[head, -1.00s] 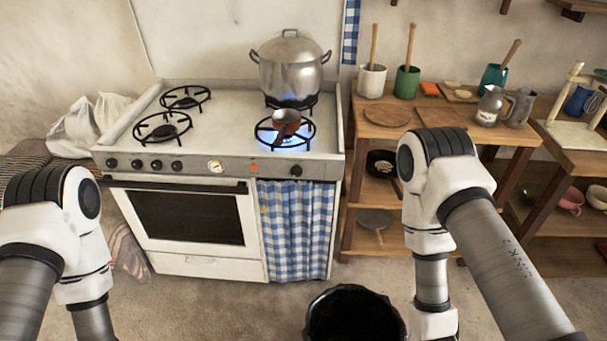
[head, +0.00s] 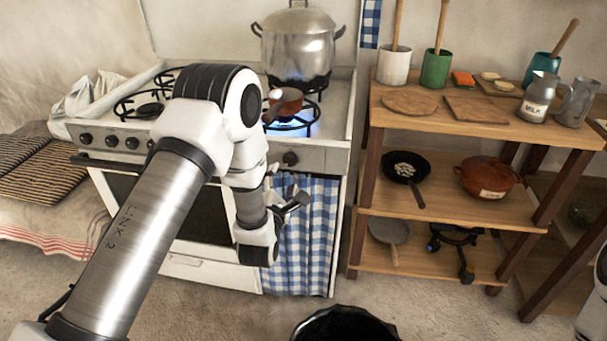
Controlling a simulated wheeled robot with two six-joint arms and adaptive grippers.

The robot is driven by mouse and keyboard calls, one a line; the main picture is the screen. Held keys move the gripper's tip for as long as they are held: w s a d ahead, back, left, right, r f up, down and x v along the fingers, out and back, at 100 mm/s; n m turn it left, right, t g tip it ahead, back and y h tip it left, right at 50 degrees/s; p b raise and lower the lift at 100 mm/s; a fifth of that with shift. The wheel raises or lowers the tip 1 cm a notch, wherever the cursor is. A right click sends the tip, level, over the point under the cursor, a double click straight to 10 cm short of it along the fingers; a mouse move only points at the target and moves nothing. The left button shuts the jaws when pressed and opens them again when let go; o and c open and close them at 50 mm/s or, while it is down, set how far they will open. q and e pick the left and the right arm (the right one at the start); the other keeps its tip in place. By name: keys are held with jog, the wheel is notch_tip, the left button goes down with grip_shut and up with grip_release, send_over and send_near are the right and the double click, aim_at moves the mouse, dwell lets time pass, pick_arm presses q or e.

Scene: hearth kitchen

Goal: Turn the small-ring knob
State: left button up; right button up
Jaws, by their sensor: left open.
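The white stove (head: 325,160) stands ahead with black knobs on its front panel. One knob (head: 290,158) sits alone at the right end, and several others (head: 110,140) are in a row at the left. I cannot tell from labels which is the small-ring knob. My left gripper (head: 297,199) is open and empty, in front of the checked curtain, below and apart from the right-end knob. My left arm hides the middle of the panel. A small brown pan (head: 287,101) sits on the front right ring over a blue flame. My right gripper is out of view.
A large steel pot (head: 297,45) stands on the back right ring, with flame under it. A wooden shelf (head: 470,185) with pans and jugs stands right of the stove. A black bin (head: 345,325) is on the floor in front.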

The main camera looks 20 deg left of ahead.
aim_at(289, 162)
pick_arm(q)
jog(key=x, duration=0.7)
jog(key=shift+w, duration=0.3)
jog(key=c, duration=1.1)
